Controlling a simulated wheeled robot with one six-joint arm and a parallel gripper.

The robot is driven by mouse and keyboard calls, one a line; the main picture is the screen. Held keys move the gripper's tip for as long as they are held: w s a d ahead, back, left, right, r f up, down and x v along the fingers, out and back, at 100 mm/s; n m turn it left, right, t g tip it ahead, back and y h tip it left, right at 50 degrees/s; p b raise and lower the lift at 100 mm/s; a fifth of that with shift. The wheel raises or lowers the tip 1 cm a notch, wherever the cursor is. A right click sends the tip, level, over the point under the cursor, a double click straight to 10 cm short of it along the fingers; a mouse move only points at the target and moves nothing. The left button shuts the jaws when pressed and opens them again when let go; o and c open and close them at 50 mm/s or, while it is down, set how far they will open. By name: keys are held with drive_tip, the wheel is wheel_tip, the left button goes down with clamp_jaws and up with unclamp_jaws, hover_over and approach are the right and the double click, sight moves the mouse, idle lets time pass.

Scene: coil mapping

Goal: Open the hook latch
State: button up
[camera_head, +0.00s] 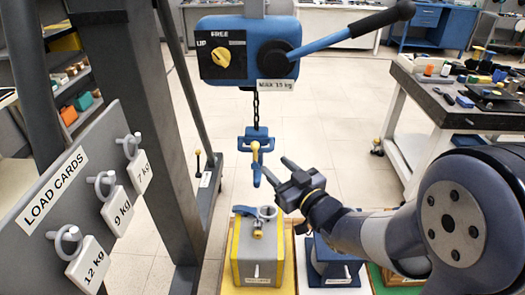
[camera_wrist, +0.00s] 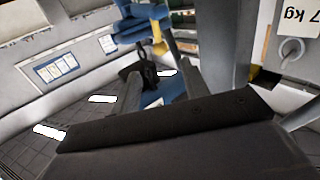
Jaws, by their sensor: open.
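A blue hook block (camera_head: 256,138) hangs on a dark chain below the blue hoist, with a blue hook (camera_head: 256,177) under it. A small yellow piece (camera_head: 255,150), seemingly the hook's latch, sits upright at the hook's middle. My gripper (camera_head: 274,165) is open and empty just right of the hook, its two fingers pointing toward it. Contact cannot be told. In the wrist view, my gripper's grey fingers (camera_wrist: 150,60) stand apart, with blue and yellow parts (camera_wrist: 140,22) past their tips. The latch cannot be made out clearly there.
The blue hoist (camera_head: 248,50) has a yellow knob and a long lever (camera_head: 350,33). Below stand a yellow-edged grey load (camera_head: 257,250) with a ring on top and a blue load (camera_head: 335,262). A dark post (camera_head: 165,130) and load-card board (camera_head: 75,190) are left; a workbench (camera_head: 450,110) is right.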

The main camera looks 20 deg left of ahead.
sight(255, 149)
drive_tip(key=p+x, duration=0.1)
drive_tip(key=x, duration=0.9)
drive_tip(key=shift+w+a+p, duration=0.25)
drive_tip(key=shift+a+p, duration=0.05)
drive_tip(key=shift+a, duration=0.05)
clamp_jaws()
